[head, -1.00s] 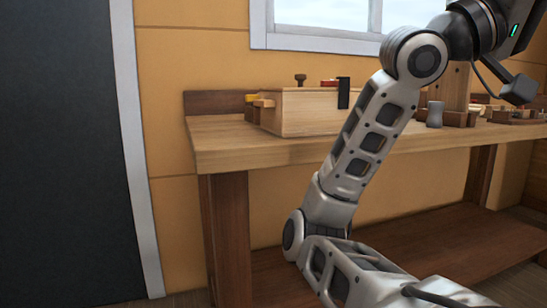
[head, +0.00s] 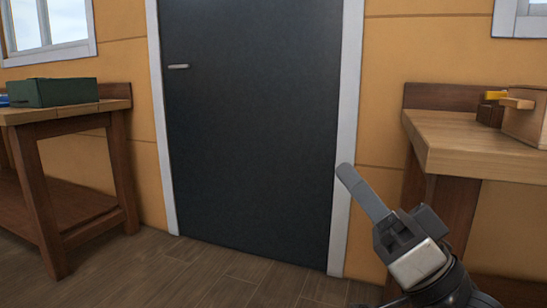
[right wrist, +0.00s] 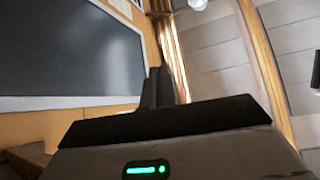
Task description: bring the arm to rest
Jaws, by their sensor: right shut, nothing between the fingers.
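My right gripper (head: 350,180) shows at the lower right of the head view, in front of the door's right frame. Its fingers are together, with nothing between them, and point up and to the left. In the right wrist view the closed fingers (right wrist: 163,88) stand up in the middle, clear of any object. The rest of my right arm is mostly cut off by the lower edge of the head view. My left gripper is not in view.
A dark closed door (head: 255,110) with a light handle (head: 178,66) is ahead. A workbench (head: 480,143) with a wooden box (head: 528,115) stands at right. Another bench (head: 75,114) bears a green box (head: 54,91) at left. The wooden floor (head: 190,270) between is clear.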

